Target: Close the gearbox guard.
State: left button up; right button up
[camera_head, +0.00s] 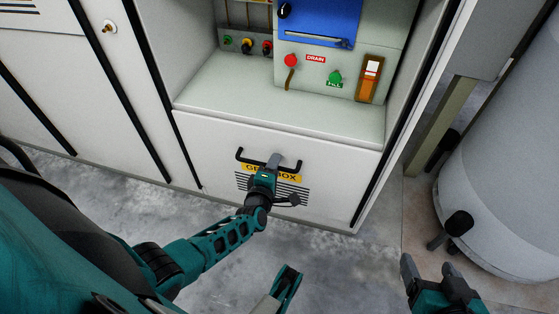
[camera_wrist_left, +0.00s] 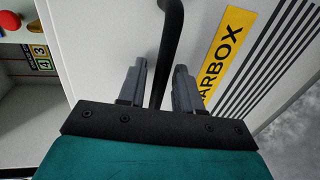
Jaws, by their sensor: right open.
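The gearbox guard (camera_head: 330,158) is a pale front panel with a yellow label, slotted vents and a black bar handle (camera_head: 241,155). It stands below the pale ledge of the machine, and I see no wide gap along its top edge. My left gripper (camera_head: 273,162) is at the middle of the handle and hides part of the label. My right gripper (camera_head: 428,264) is open and empty at the lower right, away from the guard.
Above the ledge (camera_head: 225,90) are a red drain knob (camera_head: 291,60), a green fill knob (camera_head: 335,76) and a sight gauge (camera_head: 370,78). A large grey cylinder (camera_head: 510,170) with dark knobs stands at the right. The concrete floor before the guard is clear.

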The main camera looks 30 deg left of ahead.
pick_arm(q)
grip_shut()
dwell(0.3)
dwell(0.3)
